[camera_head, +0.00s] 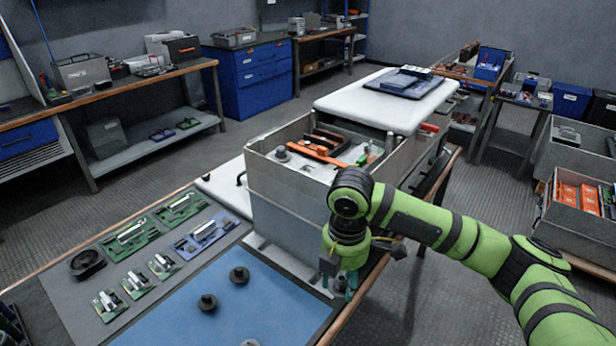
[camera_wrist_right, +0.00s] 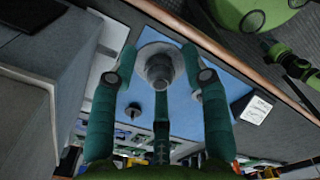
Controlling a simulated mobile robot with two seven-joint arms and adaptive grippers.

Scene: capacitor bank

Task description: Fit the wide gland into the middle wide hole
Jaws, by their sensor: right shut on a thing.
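My right gripper (camera_head: 341,284) hangs at the near right side of the grey metal box (camera_head: 285,205), above the bench edge. In the wrist view its teal fingers (camera_wrist_right: 160,75) are closed around a grey, stepped round gland (camera_wrist_right: 160,66), clear of the blue mat. In the head view the held gland is hidden by the fingers and wrist. Several dark glands stand on the blue mat, among them one toward the back (camera_head: 239,275) and one left of it (camera_head: 207,303). A dark round fitting (camera_head: 282,154) sits inside the open box. I cannot make out the middle wide hole. My left gripper is out of view.
Circuit boards (camera_head: 130,236) and a black ring (camera_head: 87,264) lie on the grey mat left of the blue mat (camera_head: 265,300).

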